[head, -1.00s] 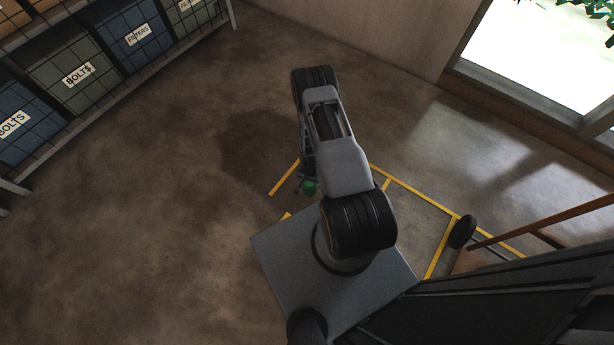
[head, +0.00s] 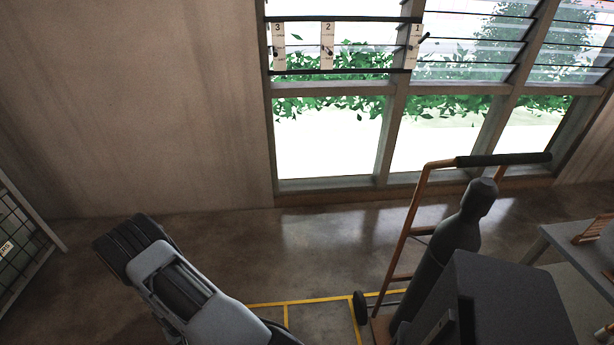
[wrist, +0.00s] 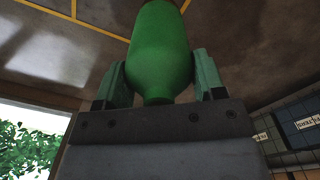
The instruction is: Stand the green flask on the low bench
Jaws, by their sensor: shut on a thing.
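The green flask (wrist: 160,50) fills the upper middle of the wrist view. My gripper (wrist: 158,78) is shut on it, with one finger on each side of its body. In the head view my arm shows at the lower left, but the gripper and flask are out of that frame. A grey bench-like surface (head: 572,247) shows at the right edge of the head view; I cannot tell whether it is the low bench.
An orange-framed trolley (head: 412,225) with a dark cylinder (head: 455,235) stands right of centre. Yellow floor lines (head: 300,301) run beside it. Louvred windows (head: 340,130) line the back wall. A rack (head: 20,245) is at the left edge. Floor below the windows is clear.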

